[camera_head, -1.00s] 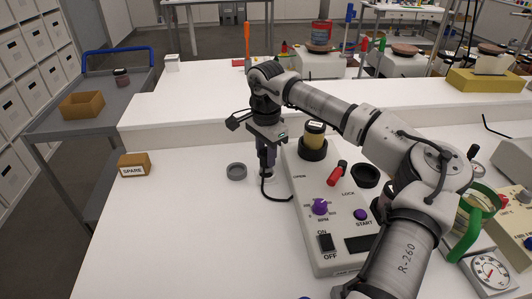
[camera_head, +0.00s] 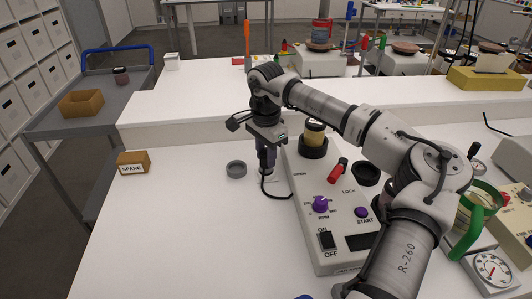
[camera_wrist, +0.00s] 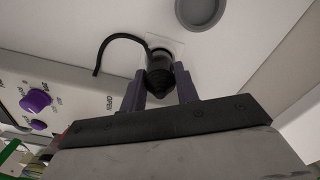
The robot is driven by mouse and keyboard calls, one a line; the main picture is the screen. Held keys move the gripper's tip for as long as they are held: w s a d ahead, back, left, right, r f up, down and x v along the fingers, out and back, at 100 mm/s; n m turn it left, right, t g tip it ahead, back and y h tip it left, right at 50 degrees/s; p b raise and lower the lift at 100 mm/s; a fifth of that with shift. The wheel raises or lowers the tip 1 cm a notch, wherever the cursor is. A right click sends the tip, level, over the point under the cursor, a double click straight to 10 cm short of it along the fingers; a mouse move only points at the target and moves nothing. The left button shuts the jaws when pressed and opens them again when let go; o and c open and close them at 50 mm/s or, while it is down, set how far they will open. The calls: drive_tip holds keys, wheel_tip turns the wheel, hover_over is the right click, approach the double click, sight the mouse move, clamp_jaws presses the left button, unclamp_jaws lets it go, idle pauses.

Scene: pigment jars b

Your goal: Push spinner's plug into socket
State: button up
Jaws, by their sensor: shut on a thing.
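The spinner (camera_head: 309,190) is a pale box with a purple RPM knob, a red lever, an ON/OFF switch and a START button. Its black cable (camera_head: 272,196) leaves the left side and curves to my gripper (camera_head: 266,168). In the wrist view my gripper (camera_wrist: 161,78) is shut on the dark plug (camera_wrist: 159,74). The plug's far end meets a small pale square plate, the socket (camera_wrist: 177,49), on the white bench. The contact is hidden, and I cannot tell how deep the plug sits.
A grey round dish (camera_head: 236,169) lies on the bench just left of my gripper. A brown SPARE box (camera_head: 133,162) stands farther left. A jar with an amber band (camera_head: 314,134) sits on the spinner. The front left of the bench is clear.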

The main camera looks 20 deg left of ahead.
drive_tip(key=shift+f+b, duration=0.4)
drive_tip(key=shift+f, duration=0.3)
drive_tip(key=o, duration=1.1)
drive_tip(key=shift+c, duration=0.2)
drive_tip(key=shift+r, duration=0.1)
wheel_tip(320, 180, up, 14)
drive_tip(key=b, duration=0.2)
drive_tip(key=shift+f, duration=0.2)
